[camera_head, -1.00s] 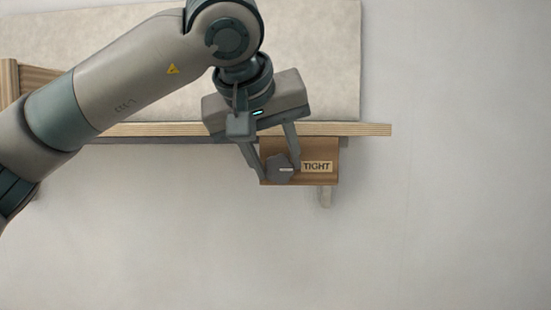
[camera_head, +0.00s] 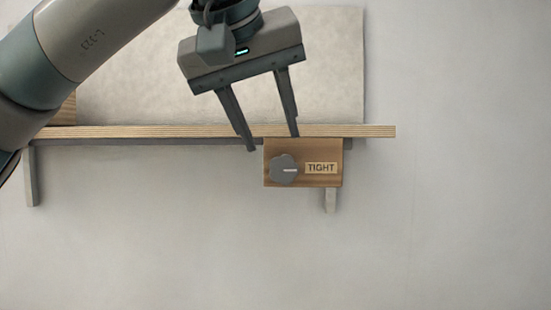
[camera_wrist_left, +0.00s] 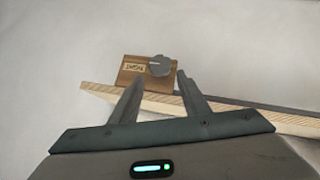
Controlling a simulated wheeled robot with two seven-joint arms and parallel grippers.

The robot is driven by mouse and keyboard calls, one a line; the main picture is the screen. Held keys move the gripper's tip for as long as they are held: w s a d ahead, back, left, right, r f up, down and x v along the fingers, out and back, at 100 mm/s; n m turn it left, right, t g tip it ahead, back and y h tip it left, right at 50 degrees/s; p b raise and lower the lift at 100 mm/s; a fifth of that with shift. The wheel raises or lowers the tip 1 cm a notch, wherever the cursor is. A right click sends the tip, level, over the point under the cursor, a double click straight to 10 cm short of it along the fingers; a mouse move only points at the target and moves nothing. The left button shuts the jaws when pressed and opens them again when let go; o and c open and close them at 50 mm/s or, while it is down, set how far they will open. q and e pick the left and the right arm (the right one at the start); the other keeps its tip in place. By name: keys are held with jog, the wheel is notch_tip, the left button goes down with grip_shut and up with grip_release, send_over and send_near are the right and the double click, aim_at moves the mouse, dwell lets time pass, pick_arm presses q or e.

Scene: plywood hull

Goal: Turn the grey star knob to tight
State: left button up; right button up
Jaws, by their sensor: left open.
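The grey star knob (camera_head: 284,169) is on the front of a small wooden block (camera_head: 322,180) below the plywood edge. Its white pointer line points right, toward the TIGHT label (camera_head: 321,168) on the same block. My left gripper (camera_head: 271,143) is open and empty, above and apart from the knob in the head view. In the left wrist view the knob (camera_wrist_left: 159,66) shows beyond the open fingertips (camera_wrist_left: 160,78), with the label (camera_wrist_left: 133,66) to its left. My right gripper is not in view.
A plywood edge (camera_head: 200,131) runs across behind the fingers, with a pale panel (camera_head: 335,70) above it. The area below and to the right of the block is clear.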

pick_arm(q)
jog(key=b+v, duration=0.2)
jog(key=v, duration=0.7)
jog(key=shift+s+r, duration=0.15)
jog(key=shift+s, duration=0.15)
jog(key=shift+a, duration=0.15)
